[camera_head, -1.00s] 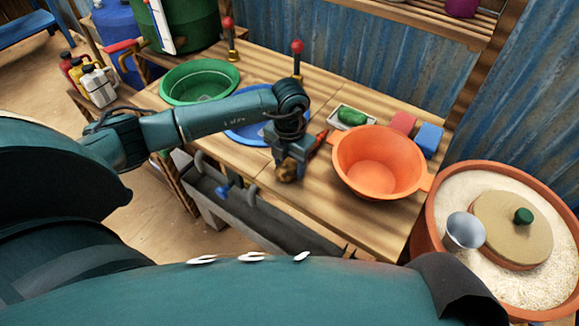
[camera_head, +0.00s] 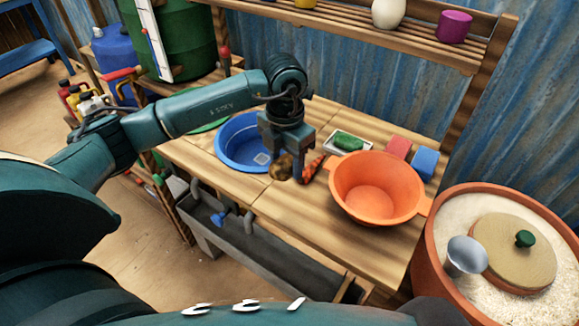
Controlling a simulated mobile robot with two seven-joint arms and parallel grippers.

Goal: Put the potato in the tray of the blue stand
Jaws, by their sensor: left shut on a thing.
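My left gripper (camera_head: 288,171) is shut on the brown potato (camera_head: 281,167), with its fingers pointing down. It holds the potato over or just above the wooden table, at the right side of the blue round basin (camera_head: 222,153). The fingers hide part of the potato, and I cannot tell its exact height. The basin has a small pale square inside. A blue block (camera_head: 424,164) stands at the back right, beside a red block (camera_head: 398,148). I cannot make out which blue thing is the stand. My right gripper is out of view.
An orange bowl (camera_head: 345,190) with handles stands right of the gripper. An orange-red tapered thing (camera_head: 313,168) lies between. A small white tray (camera_head: 330,147) behind holds a green vegetable (camera_head: 348,142). A green basin (camera_head: 207,126) is partly hidden by my arm. Bare table lies in front.

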